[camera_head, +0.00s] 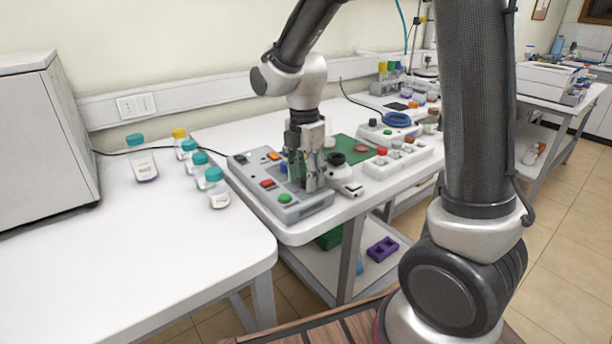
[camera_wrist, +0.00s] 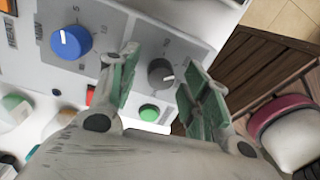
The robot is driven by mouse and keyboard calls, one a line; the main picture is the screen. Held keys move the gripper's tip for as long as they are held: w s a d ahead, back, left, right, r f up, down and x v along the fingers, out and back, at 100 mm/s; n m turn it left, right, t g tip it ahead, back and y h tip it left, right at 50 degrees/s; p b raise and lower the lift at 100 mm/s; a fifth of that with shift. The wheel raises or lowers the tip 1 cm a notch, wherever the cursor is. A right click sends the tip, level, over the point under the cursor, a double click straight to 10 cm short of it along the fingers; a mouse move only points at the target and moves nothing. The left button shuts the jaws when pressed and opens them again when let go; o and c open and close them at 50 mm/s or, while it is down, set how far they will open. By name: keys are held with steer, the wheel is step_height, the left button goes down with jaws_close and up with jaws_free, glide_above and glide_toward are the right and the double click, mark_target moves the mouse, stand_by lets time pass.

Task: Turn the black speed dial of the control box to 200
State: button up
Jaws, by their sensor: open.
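The grey control box (camera_head: 305,209) lies on the white table in the head view, under my gripper (camera_head: 303,184). In the wrist view its panel (camera_wrist: 115,75) shows a black speed dial (camera_wrist: 160,73) with a light pointer mark, and a larger blue dial (camera_wrist: 72,42) to the left. My gripper (camera_wrist: 161,62) is open, with its green-padded fingers on either side of the black dial in that view. I cannot tell whether they touch it. The dial's scale is too small to read, and the dial is hidden behind my gripper in the head view.
A green button (camera_wrist: 149,113) and a red button (camera_wrist: 90,95) sit close to the fingers on the panel. Several teal-capped bottles (camera_head: 217,188) stand left of the box. A second button box (camera_head: 400,160) is to the right. The left table front is clear.

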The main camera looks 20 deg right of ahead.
steer(key=shift+f, duration=0.15)
jaws_close()
